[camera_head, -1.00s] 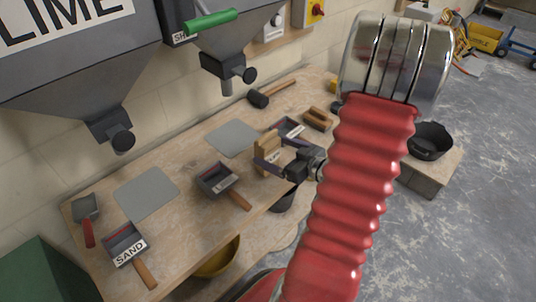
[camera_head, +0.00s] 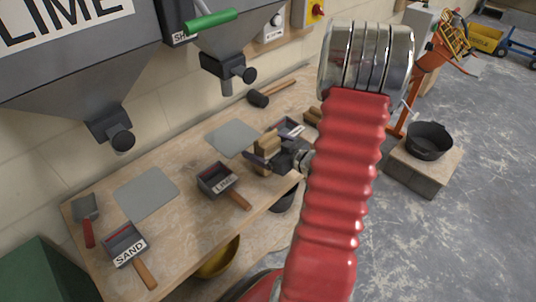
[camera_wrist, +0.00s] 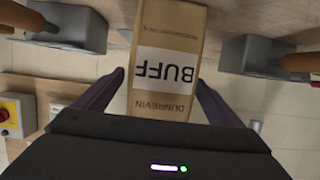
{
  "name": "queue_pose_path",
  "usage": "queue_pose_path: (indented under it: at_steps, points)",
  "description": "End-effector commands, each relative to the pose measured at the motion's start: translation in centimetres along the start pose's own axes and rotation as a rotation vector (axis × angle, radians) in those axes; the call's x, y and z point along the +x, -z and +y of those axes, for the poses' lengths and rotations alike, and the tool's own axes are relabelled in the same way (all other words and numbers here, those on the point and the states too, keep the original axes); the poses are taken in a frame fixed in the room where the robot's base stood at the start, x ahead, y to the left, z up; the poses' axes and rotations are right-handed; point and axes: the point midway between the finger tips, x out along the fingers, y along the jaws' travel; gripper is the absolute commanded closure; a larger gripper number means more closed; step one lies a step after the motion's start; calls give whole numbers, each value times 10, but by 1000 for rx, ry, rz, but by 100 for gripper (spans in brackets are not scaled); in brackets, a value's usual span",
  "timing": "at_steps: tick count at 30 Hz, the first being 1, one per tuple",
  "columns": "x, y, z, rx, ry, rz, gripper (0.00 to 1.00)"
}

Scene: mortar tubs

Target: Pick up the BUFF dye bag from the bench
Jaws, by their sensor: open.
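The BUFF dye bag (camera_wrist: 170,38) is a tan paper bag with a white label, upside down in the wrist view, reaching in from the top edge. In the head view the bag (camera_head: 268,143) shows at the bench's right part, partly covered by my gripper. My gripper (camera_wrist: 160,84) is open, with one dark finger on each side of the bag's near end. Gaps show between the fingers and the bag. In the head view my gripper (camera_head: 262,157) is low over the bench (camera_head: 180,232).
The LIME scoop (camera_head: 217,180) lies left of my gripper, and another scoop (camera_head: 290,128) lies close behind the bag. A SAND scoop (camera_head: 124,243), grey plates (camera_head: 146,193) and a mallet (camera_head: 258,98) are also on the bench. Hopper spouts (camera_head: 228,68) hang above.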

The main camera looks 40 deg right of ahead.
Motion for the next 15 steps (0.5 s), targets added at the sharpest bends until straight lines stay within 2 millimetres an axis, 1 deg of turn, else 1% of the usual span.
queue_pose_path:
  at_steps: [1,3,6,15]
  points:
    - [8,0,-1,0,3,0,10]
    - [15,0,-1,-1,3,0,10]
    - [21,0,0,0,1,1,10]
    - [22,0,0,0,0,1,10]
